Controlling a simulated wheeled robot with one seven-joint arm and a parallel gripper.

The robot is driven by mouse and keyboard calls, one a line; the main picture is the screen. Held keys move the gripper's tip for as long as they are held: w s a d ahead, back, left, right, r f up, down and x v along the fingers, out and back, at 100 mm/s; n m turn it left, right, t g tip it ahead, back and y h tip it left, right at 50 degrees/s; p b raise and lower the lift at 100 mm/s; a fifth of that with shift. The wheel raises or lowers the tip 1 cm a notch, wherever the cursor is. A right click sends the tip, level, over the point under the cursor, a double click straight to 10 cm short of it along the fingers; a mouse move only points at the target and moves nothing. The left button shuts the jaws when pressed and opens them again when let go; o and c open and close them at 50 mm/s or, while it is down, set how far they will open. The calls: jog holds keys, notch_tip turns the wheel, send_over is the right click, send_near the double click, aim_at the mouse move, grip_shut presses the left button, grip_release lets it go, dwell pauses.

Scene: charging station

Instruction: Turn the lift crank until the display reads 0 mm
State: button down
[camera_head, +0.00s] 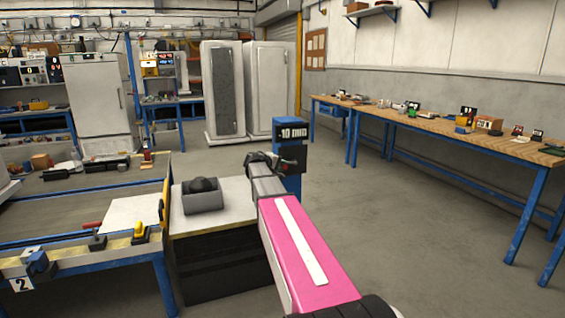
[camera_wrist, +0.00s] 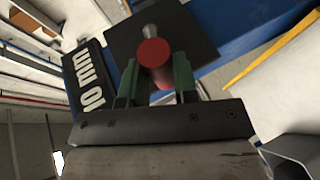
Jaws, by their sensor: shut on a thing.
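The display (camera_head: 291,132) on the blue lift post (camera_head: 293,188) reads -10 mm. It also shows turned on its side in the wrist view (camera_wrist: 88,80), where 10 mm is legible. The red crank knob (camera_wrist: 153,53) sits between the green fingers of my gripper (camera_wrist: 156,82), which is shut on it. A grey metal pin stands beyond the knob, in front of a dark plate (camera_wrist: 195,38). In the head view my gripper (camera_head: 266,160) is at the post just below the display, and the crank is mostly hidden there.
Left of the post, a pale-topped platform (camera_head: 228,218) bears a grey bin (camera_head: 203,201) with a dark object. A blue-framed workbench (camera_head: 85,262) stands further left. A long wooden bench (camera_head: 450,137) lines the right wall. The floor between is open.

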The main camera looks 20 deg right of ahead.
jog(key=shift+f+h, duration=0.4)
jog(key=shift+f, duration=1.45)
jog(key=c, duration=0.9)
grip_release()
jog(key=v, duration=1)
jog(key=shift+s+a, duration=0.25)
jog(key=shift+a, duration=0.1)
